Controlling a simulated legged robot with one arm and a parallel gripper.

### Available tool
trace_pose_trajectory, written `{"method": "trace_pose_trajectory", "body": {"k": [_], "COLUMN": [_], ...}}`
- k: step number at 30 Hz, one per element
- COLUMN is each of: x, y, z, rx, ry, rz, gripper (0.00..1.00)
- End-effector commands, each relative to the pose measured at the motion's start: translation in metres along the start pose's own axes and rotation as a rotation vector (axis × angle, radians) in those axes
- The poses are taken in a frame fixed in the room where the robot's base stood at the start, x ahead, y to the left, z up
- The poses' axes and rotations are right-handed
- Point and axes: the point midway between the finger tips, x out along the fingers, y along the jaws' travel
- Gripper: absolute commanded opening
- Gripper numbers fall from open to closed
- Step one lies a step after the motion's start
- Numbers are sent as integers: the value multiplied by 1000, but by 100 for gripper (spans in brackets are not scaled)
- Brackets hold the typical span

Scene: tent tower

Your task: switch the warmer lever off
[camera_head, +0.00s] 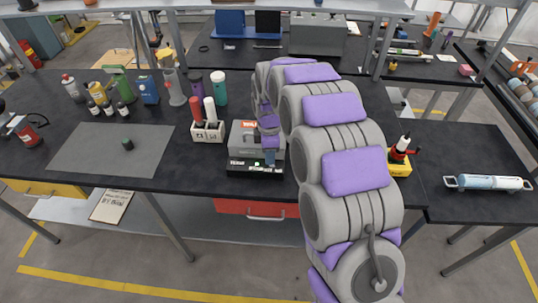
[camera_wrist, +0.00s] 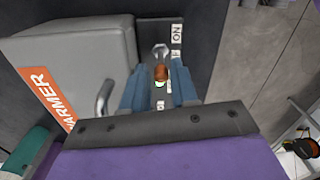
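The warmer (camera_head: 243,136) is a grey box with an orange label and a dark base on the black bench in the head view. In the wrist view, the warmer's grey body (camera_wrist: 70,62) fills the left side. Its lever (camera_wrist: 161,72) has a metal shaft and an orange-brown knob, beside a dark strip with an ON label (camera_wrist: 177,34). A lower label is partly hidden. My gripper (camera_wrist: 160,88) has its blue fingers apart, one on each side of the knob; contact cannot be told. In the head view, my gripper (camera_head: 270,150) is at the warmer's right front.
A curved metal handle (camera_wrist: 105,97) stands close to the left finger. Left of the warmer is a white holder (camera_head: 207,132) with red and white bottles. A red-and-black tool on a yellow block (camera_head: 399,163) stands at right. The grey mat (camera_head: 90,150) is mostly clear.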

Motion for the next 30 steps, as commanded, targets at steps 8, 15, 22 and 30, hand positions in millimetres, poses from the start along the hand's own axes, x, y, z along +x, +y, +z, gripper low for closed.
{"method": "trace_pose_trajectory", "body": {"k": [8,15,22,30], "x": [3,3,3,0], "y": [0,0,1,2], "z": [-2,-1,0,-2], "rx": [0,0,0,-1], "ry": [-1,-1,0,-74], "rz": [0,0,1,-13], "gripper": [28,10,0,0]}}
